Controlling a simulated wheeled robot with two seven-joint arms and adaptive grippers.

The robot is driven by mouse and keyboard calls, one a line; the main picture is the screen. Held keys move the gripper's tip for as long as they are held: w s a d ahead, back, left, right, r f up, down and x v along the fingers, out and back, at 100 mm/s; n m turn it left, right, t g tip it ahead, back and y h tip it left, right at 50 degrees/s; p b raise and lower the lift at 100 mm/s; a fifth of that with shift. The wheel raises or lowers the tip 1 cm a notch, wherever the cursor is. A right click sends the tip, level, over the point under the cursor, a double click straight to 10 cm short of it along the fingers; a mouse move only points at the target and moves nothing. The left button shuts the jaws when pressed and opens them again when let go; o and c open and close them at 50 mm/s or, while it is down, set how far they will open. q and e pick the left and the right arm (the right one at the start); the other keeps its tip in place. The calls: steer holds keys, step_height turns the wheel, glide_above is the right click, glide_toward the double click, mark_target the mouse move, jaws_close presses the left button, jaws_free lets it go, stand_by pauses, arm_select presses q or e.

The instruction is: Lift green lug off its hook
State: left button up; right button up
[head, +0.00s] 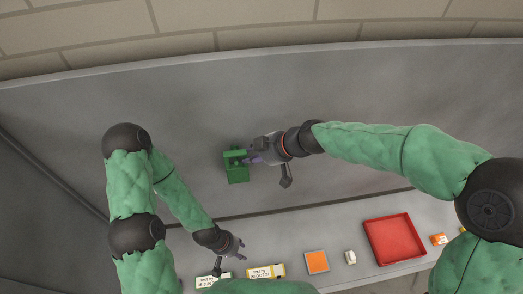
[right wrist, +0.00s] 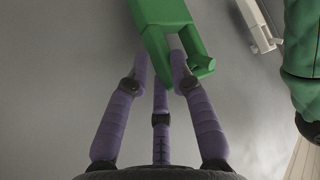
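The green lug (head: 237,174) is a blocky piece against the grey surface in the middle of the head view. In the right wrist view the lug (right wrist: 165,25) enters from the top, its forked end pointing toward my fingers. My right gripper (head: 250,159) is at the lug's right side. Its purple fingers (right wrist: 160,62) are around one prong of the lug, but whether they grip it is unclear. The hook cannot be made out. My left gripper (head: 238,244) is low in the head view, away from the lug; its finger opening is too small to judge.
A ledge along the bottom holds a red tray (head: 368,238), an orange square (head: 316,262), a small white piece (head: 350,257) and labelled blocks (head: 265,272). A pale forked piece (right wrist: 256,22) shows at the upper right of the right wrist view. The grey surface around the lug is clear.

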steer(key=shift+x, duration=0.95)
jaws_close()
steer(key=shift+r+p, duration=0.55)
steer(key=shift+r, duration=0.95)
steer(key=s+d+b, duration=0.1)
steer(key=s+b, duration=0.1)
steer(key=s, duration=0.5)
steer(key=shift+s+d+b, duration=0.35)
steer(key=shift+s, duration=0.05)
